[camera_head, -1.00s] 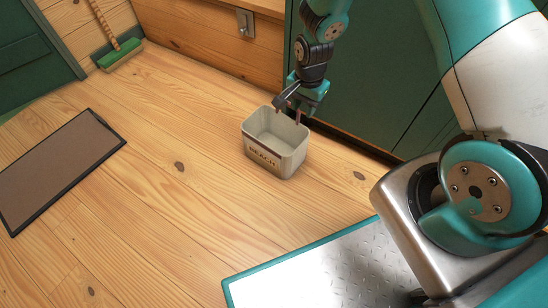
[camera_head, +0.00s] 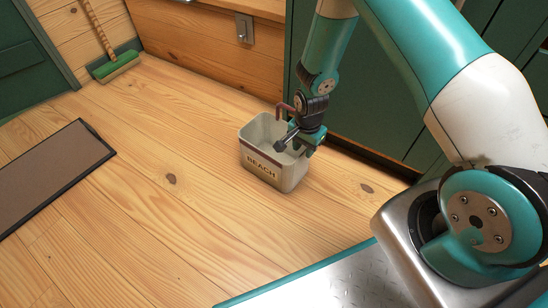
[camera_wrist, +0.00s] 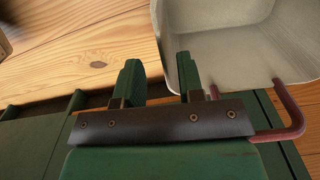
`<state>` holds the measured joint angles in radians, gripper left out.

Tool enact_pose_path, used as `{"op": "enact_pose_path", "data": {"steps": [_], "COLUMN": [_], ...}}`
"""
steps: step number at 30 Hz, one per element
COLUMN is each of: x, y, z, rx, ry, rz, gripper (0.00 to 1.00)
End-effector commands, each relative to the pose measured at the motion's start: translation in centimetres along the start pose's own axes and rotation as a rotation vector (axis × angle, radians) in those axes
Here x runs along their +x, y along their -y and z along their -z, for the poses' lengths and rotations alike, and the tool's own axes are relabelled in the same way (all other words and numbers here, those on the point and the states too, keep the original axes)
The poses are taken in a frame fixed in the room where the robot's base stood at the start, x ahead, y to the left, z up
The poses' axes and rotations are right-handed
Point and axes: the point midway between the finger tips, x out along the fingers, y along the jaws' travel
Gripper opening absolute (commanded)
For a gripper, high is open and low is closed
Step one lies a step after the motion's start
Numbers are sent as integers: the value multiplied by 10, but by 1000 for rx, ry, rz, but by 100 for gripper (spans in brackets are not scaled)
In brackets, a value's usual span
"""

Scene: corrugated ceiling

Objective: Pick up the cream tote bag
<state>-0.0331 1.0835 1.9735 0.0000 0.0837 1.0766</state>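My gripper (camera_head: 291,143) points down at the bag's right rim and hides part of the opening. In the wrist view my gripper (camera_wrist: 160,72) has its two green fingers apart. The bag's pale wall (camera_wrist: 222,62) lies by the right finger, and its edge shows between the fingertips. I cannot tell whether a finger touches it.
Green cabinets (camera_head: 375,85) stand close behind the bag, with a wooden panel (camera_head: 195,38) to their left. A brown mat (camera_head: 45,175) lies at left and a green broom (camera_head: 116,64) stands at the back left. The floor left of the bag is clear.

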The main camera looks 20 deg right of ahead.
Motion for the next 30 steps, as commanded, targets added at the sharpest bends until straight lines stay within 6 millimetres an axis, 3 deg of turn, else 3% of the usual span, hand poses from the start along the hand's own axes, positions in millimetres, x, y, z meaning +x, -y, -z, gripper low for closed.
{"op": "enact_pose_path", "data": {"steps": [11,19,24,30], "x": [50,49,49,49], "y": [2,2,2,2], "z": [2,2,2,2], "rx": [0,0,0,0], "ry": [1,0,0,0], "rz": [-1,0,-1,0], "gripper": [35,35,0,0]}}
